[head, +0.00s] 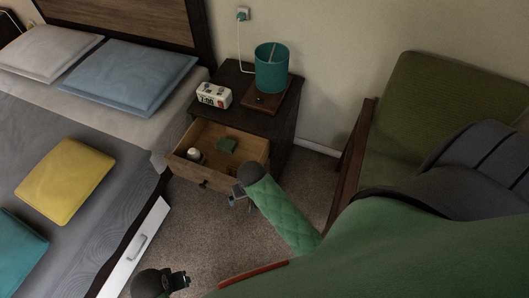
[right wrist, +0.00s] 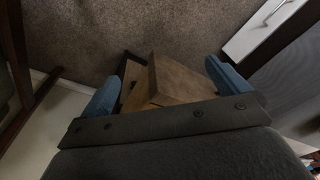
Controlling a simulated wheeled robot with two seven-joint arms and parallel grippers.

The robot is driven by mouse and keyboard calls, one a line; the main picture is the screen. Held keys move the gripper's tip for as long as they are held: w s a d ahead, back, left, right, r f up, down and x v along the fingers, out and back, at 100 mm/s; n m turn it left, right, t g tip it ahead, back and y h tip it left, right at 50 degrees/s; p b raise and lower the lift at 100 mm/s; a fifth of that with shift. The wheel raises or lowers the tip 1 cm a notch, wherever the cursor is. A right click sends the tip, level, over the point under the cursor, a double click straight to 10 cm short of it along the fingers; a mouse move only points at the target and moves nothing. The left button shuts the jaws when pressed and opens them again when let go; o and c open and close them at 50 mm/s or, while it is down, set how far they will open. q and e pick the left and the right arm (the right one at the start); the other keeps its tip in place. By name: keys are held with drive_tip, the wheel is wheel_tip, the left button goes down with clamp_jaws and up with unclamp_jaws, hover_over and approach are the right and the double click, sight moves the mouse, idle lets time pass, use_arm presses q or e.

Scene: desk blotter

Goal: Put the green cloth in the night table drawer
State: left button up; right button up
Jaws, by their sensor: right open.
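The night table (head: 228,120) is dark wood, and its drawer (head: 185,180) is pulled out. A small dark green folded piece that looks like the green cloth (head: 227,144) lies inside the drawer, towards the back. My right gripper (head: 238,198) is just outside the drawer's front right corner. In the right wrist view its blue fingers (right wrist: 165,88) are spread with nothing held, and the wooden drawer (right wrist: 175,80) shows beyond them. My left gripper (head: 180,280) is low at the bottom edge, away from the drawer; its jaws are too small to judge.
A white jar (head: 194,155) and a small yellowish item (head: 231,170) are in the drawer. The bed (head: 100,190) is left, a green armchair (head: 430,100) right. Carpet (head: 215,235) in front is open.

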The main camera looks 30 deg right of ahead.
use_arm(q)
drive_tip(key=shift+a, duration=0.3)
use_arm(e)
drive_tip(key=s+a+n, duration=0.2)
drive_tip(key=s+n, duration=0.1)
drive_tip(key=s, duration=1.2)
drive_tip(key=shift+s+r+n, duration=0.15)
drive_tip(key=shift+r+n, duration=0.15)
drive_tip(key=shift+r, duration=0.1)
use_arm(q)
drive_tip(key=shift+d, duration=0.45)
drive_tip(key=shift+a, duration=0.45)
use_arm(e)
drive_tip(key=shift+d, duration=0.1)
